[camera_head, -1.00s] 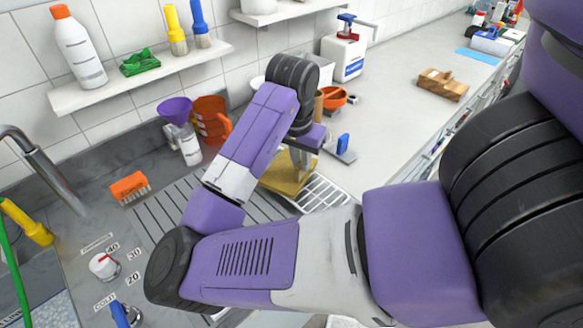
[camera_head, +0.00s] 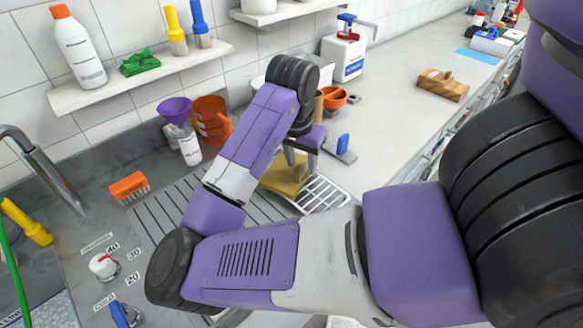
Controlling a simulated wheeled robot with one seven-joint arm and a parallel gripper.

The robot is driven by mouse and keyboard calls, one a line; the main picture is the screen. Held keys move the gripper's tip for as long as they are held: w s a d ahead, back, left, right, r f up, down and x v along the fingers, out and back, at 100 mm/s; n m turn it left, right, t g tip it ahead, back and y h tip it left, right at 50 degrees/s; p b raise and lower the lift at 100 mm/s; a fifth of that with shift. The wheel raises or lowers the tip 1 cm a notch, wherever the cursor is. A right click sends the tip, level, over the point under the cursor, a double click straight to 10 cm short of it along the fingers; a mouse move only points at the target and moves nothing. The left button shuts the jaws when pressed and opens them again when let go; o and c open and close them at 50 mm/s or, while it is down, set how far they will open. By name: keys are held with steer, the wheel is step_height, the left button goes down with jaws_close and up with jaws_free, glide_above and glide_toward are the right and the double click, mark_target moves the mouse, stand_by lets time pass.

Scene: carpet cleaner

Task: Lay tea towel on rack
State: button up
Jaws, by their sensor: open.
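A mustard-yellow cloth, which looks like the tea towel (camera_head: 283,181), lies over the left part of a metal wire rack (camera_head: 324,194) by the grooved drainer. The right part of the rack is bare. My gripper (camera_head: 301,167) points down just above the cloth, with its two fingers apart. Nothing is seen held between them. My forearm and wrist hide part of the cloth and rack, and I cannot tell whether the fingertips touch the cloth.
A blue-handled tool (camera_head: 342,146) lies right of my gripper. An orange jug (camera_head: 211,119), a bottle with a purple funnel (camera_head: 181,132) and an orange bowl (camera_head: 333,98) stand behind. An orange brush (camera_head: 129,187) lies left. The counter at the right is largely clear.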

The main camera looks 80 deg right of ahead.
steer(key=o, duration=0.4)
steer(key=shift+c, duration=0.2)
steer(key=shift+w+a+r+p, duration=0.1)
steer(key=shift+a+r+p, duration=0.1)
steer(key=shift+r+p, duration=0.9)
steer(key=shift+a+r+p, duration=0.25)
steer(key=shift+r+p, duration=0.75)
steer(key=shift+r, duration=0.25)
steer(key=shift+w+a+r+p, duration=0.1)
steer(key=shift+a+r+p, duration=0.1)
steer(key=shift+r+p, duration=0.9)
